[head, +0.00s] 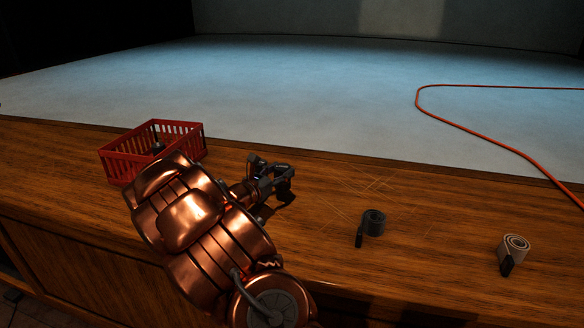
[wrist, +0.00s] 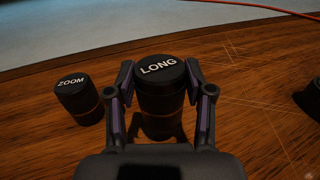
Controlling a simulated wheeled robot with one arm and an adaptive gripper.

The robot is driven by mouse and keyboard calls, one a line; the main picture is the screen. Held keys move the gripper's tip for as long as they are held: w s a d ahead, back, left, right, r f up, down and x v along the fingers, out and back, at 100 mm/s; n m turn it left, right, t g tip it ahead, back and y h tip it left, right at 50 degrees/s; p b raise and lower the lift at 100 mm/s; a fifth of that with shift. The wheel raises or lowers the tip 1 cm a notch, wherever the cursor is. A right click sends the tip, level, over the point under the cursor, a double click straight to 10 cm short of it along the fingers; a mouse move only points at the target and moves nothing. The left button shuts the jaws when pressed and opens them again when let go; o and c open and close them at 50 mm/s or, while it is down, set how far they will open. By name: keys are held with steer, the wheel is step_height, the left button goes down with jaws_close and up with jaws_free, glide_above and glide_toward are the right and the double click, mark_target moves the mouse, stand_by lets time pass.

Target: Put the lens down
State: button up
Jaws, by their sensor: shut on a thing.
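My gripper (head: 272,178) is over the wooden desk, right of the red basket. In the wrist view, my gripper (wrist: 160,95) is shut on a black cylindrical lens labelled LONG (wrist: 160,92), with one finger on each side. The lens is upright, cap facing the camera. I cannot tell whether its base touches the wood. A second black lens, labelled ZOOM (wrist: 77,98), stands on the desk to the left, apart from the gripper. In the head view my arm and gripper hide most of this area, and I cannot make out either lens clearly.
The red basket (head: 118,168) holds a dark item. A black rolled strap (head: 374,222) and a beige rolled strap (head: 515,247) lie to the right. An orange cable (head: 470,133) crosses the pale surface (head: 300,85) behind. Thin lines mark bare wood (head: 330,200) between gripper and black strap.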

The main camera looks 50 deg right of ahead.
steer(key=a, duration=0.7)
steer(key=shift+w+a+r, duration=0.1)
steer(key=shift+w+r, duration=0.05)
steer(key=shift+r, duration=0.2)
steer(key=w+a+n+t, duration=0.1)
steer(key=w+a+t, duration=0.1)
steer(key=w+a, duration=0.2)
steer(key=w+a+f+n+t, duration=0.1)
steer(key=w+a+t, duration=0.1)
steer(key=a, duration=0.5)
steer(key=w+a+f+n+t, duration=0.1)
steer(key=w+a+n+t, duration=0.1)
steer(key=w+a, duration=0.3)
steer(key=shift+w+a+y, duration=0.3)
steer(key=shift+a+y, duration=0.1)
steer(key=shift+a, duration=0.4)
steer(key=w+a+f+n+t+y, duration=0.1)
steer(key=w+a+n+t+y, duration=0.15)
steer(key=a, duration=0.85)
steer(key=w+a+f+n+t+y, duration=0.15)
steer(key=a+t, duration=0.25)
steer(key=a, duration=0.8)
step_height(320, 180, up, 7)
steer(key=d+h+p, duration=0.1)
steer(key=p, duration=1.3)
steer(key=shift+w+g, duration=0.15)
steer(key=shift+g, duration=0.3)
